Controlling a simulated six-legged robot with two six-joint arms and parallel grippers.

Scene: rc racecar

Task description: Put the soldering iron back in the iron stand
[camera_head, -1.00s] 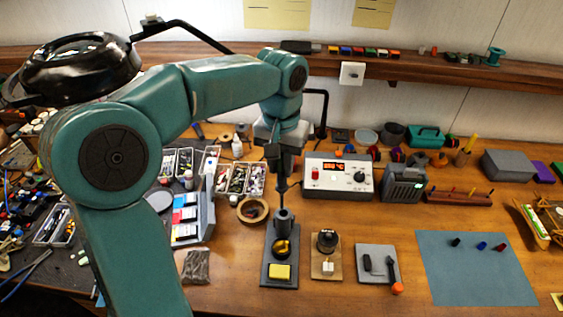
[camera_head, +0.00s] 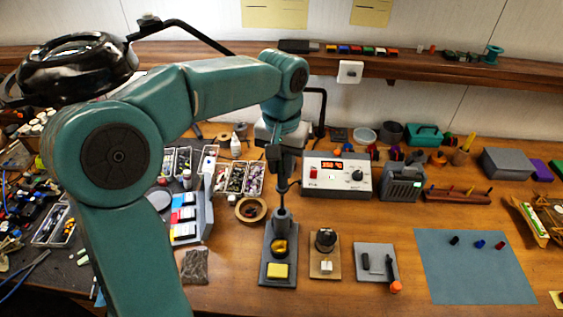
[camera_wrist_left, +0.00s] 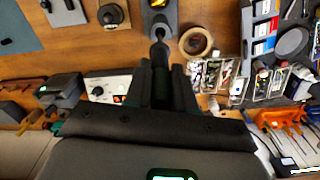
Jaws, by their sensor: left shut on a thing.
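The iron stand (camera_head: 283,238) is a dark base with a grey upright holder, a brass-coloured coil and a yellow sponge. It shows at the top of the left wrist view (camera_wrist_left: 162,20). My left gripper (camera_head: 281,183) points down right above the stand. It is shut on the soldering iron (camera_wrist_left: 160,55), a dark slim tool held upright. The iron's thin lower end (camera_head: 281,202) reaches the top of the holder and appears to enter it; the tip is hidden. My right gripper is not in view.
A soldering station (camera_head: 336,177) with a red display stands behind and right. A tape roll (camera_head: 251,209) and parts trays lie left of the stand. A small wooden-based holder (camera_head: 325,262) stands close on the right. The blue mat (camera_head: 470,275) is mostly clear.

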